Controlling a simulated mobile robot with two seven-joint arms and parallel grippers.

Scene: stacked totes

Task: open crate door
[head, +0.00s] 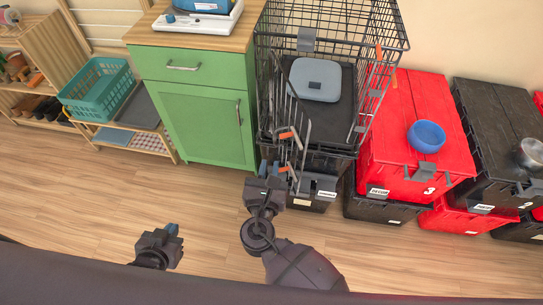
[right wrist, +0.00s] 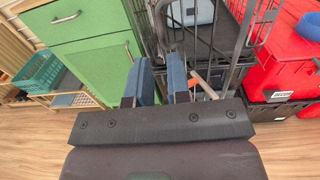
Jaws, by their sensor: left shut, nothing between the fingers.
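The black wire crate (head: 392,22) stands on stacked dark totes beside the green cabinet. Its wire door (head: 304,107) is swung part way out at the crate's left front, with orange latch parts (head: 285,135) on it. My right gripper (head: 270,168) is at the door's lower left, close to its wires. In the right wrist view its two blue-padded fingers (right wrist: 161,80) are apart with a narrow gap; whether a wire lies between them or they touch the door is unclear. My left gripper (head: 170,231) is shut and empty above the floor at the lower left.
The green cabinet (head: 203,125) stands close left of the door. A grey-blue container (head: 317,79) shows within the crate's outline. Red totes (head: 403,108) with a blue bowl (head: 426,136) stand at right. A wooden shelf holds a teal basket (head: 97,90). The floor in front is clear.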

